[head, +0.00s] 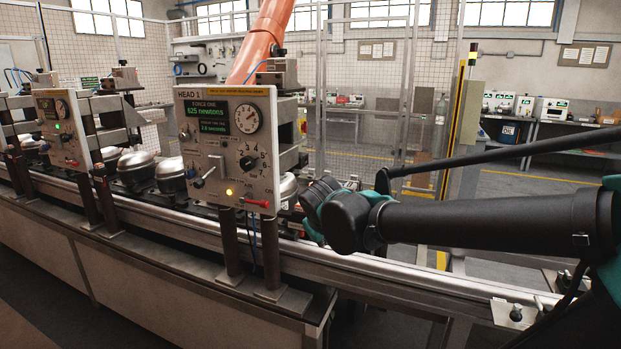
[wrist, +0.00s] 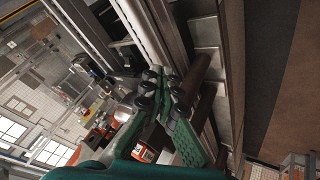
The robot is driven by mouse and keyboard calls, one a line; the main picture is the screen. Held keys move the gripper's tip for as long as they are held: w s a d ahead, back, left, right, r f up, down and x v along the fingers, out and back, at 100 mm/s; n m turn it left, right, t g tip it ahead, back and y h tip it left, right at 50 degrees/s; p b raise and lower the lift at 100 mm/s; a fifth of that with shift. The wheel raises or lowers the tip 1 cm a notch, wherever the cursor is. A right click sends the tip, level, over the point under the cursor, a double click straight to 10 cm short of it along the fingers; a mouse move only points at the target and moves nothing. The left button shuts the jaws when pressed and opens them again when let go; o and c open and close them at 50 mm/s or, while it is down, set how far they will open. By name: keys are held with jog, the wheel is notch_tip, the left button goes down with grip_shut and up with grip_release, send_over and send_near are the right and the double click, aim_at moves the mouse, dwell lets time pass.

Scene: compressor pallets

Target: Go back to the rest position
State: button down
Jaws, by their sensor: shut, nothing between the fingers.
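My gripper (wrist: 163,88) shows in the wrist view with its green fingers closed together and nothing between them. In the head view my dark arm reaches in from the right, and my gripper (head: 318,192) is partly hidden behind it. It is just right of the HEAD 1 control panel (head: 226,140), above the metal conveyor rail (head: 360,262). I cannot tell from the pictures whether it touches anything. In the wrist view a brown post (wrist: 194,80) appears close beside the fingers.
Several silver domed compressors (head: 138,166) sit along the line at left. A second panel (head: 60,125) stands farther left. Dark posts (head: 230,245) support the HEAD 1 panel in front. An orange robot arm (head: 262,40) rises behind. A yellow-edged post (head: 462,120) stands behind my arm.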

jog(key=s+d+f+m+g, duration=0.3)
jog(key=s+d+f+m, duration=0.3)
jog(key=s+d+f, duration=0.7)
notch_tip(320, 180, down, 5)
jog(key=d, duration=0.3)
jog(key=shift+s+m+g, duration=0.3)
jog(key=shift+s+m, duration=0.1)
jog(key=shift+r, duration=0.1)
dwell(1.9)
